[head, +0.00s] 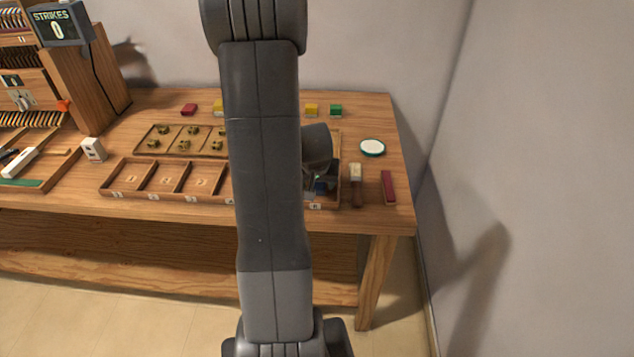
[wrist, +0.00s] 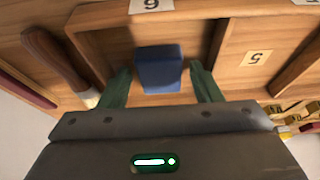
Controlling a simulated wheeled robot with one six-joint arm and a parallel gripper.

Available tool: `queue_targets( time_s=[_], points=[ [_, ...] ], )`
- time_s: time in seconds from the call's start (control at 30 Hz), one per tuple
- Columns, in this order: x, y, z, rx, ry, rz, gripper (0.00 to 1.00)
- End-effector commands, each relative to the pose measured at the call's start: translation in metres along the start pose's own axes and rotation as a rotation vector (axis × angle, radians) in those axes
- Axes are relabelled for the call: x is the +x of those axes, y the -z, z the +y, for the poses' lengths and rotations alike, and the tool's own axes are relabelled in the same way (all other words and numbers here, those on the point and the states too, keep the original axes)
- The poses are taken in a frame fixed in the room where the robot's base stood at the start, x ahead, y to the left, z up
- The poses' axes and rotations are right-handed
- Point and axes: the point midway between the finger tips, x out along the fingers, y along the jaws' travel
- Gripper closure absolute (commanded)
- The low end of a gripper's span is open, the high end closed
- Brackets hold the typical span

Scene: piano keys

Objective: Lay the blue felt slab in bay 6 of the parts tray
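The blue felt slab (wrist: 160,68) is inside the bay labelled 6 of the parts tray (wrist: 105,15) in the wrist view. It appears to lie on the bay floor. My gripper (wrist: 160,80) is over this bay, its two green fingers on either side of the slab. A narrow gap shows between each finger and the slab, so the fingers look open. In the head view, my gripper (head: 319,184) is low at the tray's right end, largely hidden by my arm. The tray's left bays (head: 171,178) are visible there; its middle is hidden.
A wooden-handled brush (head: 355,182) and a dark red bar (head: 388,187) lie right of the tray. A round white-topped dish (head: 372,147) is behind them. A tray of brass parts (head: 180,140) and several coloured blocks (head: 335,110) are at the back.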

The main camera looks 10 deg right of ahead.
Motion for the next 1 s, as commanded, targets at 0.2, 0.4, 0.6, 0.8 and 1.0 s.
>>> queue_targets(
  time_s=[0.2, 0.4, 0.6, 0.8, 1.0],
  points=[
    [0.000, 0.000, 0.000, 0.000, 0.000, 0.000, 0.38],
    [-0.005, 0.002, 0.000, 0.000, 0.000, 0.000, 0.38],
    [-0.030, 0.003, 0.000, 0.000, 0.000, 0.004, 0.38],
    [-0.065, 0.002, 0.000, 0.000, 0.001, 0.004, 0.38],
    [-0.097, 0.002, 0.000, 0.000, 0.001, 0.004, 0.38]
  ],
)
